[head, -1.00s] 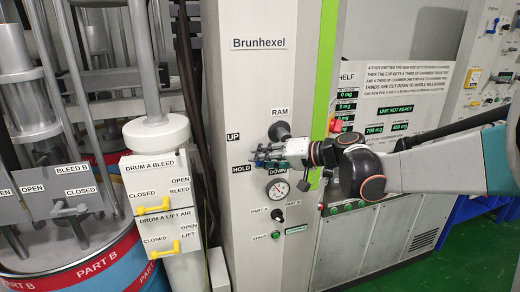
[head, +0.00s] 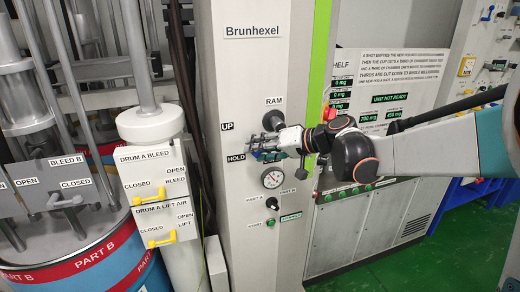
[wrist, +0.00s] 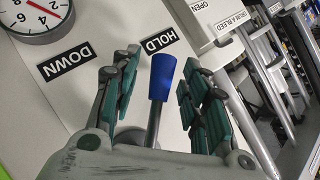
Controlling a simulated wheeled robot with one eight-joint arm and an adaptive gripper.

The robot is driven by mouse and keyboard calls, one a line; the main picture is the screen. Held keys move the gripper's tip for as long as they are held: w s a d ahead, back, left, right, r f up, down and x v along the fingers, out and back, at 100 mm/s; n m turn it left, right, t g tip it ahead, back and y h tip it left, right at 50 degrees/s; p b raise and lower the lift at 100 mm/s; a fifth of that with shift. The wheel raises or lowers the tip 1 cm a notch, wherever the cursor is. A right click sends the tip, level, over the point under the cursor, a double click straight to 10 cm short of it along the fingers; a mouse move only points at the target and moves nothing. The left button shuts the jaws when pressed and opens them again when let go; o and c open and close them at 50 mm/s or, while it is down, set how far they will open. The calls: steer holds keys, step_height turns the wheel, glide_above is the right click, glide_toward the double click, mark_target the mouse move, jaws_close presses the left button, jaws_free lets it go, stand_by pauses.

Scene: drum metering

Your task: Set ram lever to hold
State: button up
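The ram lever shows in the wrist view as a metal rod with a blue grip (wrist: 162,77). It points towards the HOLD label (wrist: 158,40), with the tip slightly to the right of it; the DOWN label (wrist: 67,62) is farther left. My gripper (wrist: 160,95) is open, one padded finger on each side of the lever, with gaps to the blue grip. In the head view my gripper (head: 256,147) is at the panel below the RAM knob-like boss (head: 274,117), beside the HOLD label (head: 236,158). It hides most of the lever there.
A pressure gauge (head: 273,178) sits just below my gripper, and a small black selector (head: 272,203) below that. The yellow drum A bleed lever (head: 150,199) and lift air lever (head: 162,240) are to the left. The UP label (head: 227,126) is on the panel.

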steer(key=v, duration=1.2)
